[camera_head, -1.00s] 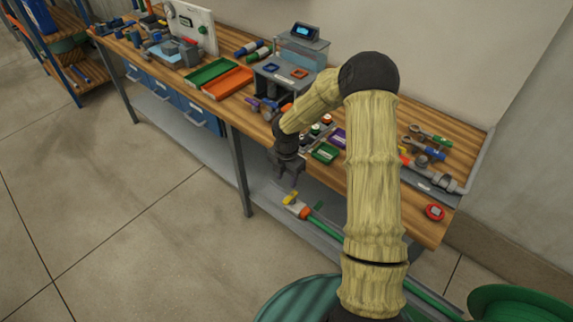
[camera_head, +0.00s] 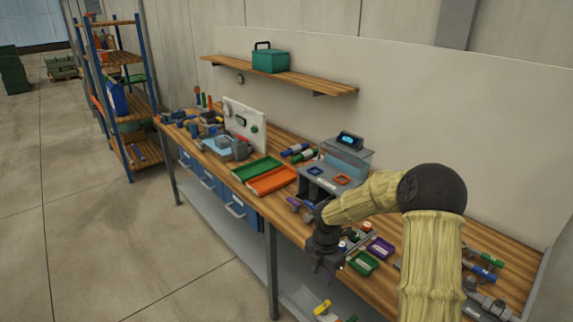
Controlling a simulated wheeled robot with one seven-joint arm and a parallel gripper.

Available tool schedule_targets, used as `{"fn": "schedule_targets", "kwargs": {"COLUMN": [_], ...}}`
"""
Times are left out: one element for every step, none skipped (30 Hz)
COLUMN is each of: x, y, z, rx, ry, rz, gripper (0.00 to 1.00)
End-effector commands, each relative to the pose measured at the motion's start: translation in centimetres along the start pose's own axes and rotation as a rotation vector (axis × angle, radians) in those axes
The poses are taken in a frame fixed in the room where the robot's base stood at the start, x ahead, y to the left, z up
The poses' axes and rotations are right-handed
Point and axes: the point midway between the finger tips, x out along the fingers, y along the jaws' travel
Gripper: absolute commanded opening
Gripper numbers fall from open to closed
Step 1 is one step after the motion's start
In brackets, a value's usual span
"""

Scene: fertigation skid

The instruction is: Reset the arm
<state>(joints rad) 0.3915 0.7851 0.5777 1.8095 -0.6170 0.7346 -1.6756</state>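My arm rises at the lower right of the head view, bends at a dark elbow joint and reaches left. My gripper (camera_head: 328,262) hangs down in front of the workbench's front edge, with its fingers pointing down. The fingers are small and dark here, and I cannot tell whether they are open or shut. No object shows between them. The workbench (camera_head: 290,226) has a wooden top and runs from the far left to the lower right.
Green tray (camera_head: 257,168) and orange tray (camera_head: 272,181) lie mid-bench. A grey stand with a display (camera_head: 347,141) is behind my forearm. Small green bin (camera_head: 362,264) and purple bin (camera_head: 381,249) sit near my gripper. A shelf rack (camera_head: 127,118) stands left. Floor at left is clear.

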Motion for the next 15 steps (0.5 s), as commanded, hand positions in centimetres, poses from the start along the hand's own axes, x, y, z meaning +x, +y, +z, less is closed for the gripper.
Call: {"fn": "schedule_targets", "kwargs": {"x": [-0.3,-0.5,-0.8,-1.1,-1.4,-1.9,-2.3,-2.8,-3.3,-3.8,-4.2,-4.8,-5.2,-5.6,-6.2], "y": [-0.2,-0.3,-0.6,-0.9,-1.2,-1.8,-2.2,-2.8,-3.5,-4.1,-4.6,-5.4,-5.9,-6.5,-7.3], "z": [-0.2,-0.4,-0.7,-1.0,-1.4,-1.9,-2.3,-2.7,-3.2,-3.6,-3.9,-4.5,-4.9,-5.2,-5.8], "rx": [0.021,0.042,0.08,0.118,0.162,0.232,0.289,0.354,0.443,0.511,0.582,0.674,0.746,0.816,0.913], "ry": [-0.003,-0.006,-0.01,-0.013,-0.017,-0.023,-0.028,-0.032,-0.038,-0.043,-0.047,-0.05,-0.053,-0.055,-0.056], "rz": [-0.001,-0.001,-0.002,-0.003,-0.005,-0.004,-0.003,-0.003,0.002,0.005,0.011,0.018,0.026,0.034,0.046], "gripper": [0.4,0.4,0.4,0.4,0.4,0.4,0.4,0.4,0.4,0.4,0.4,0.4,0.4,0.4,0.4]}}
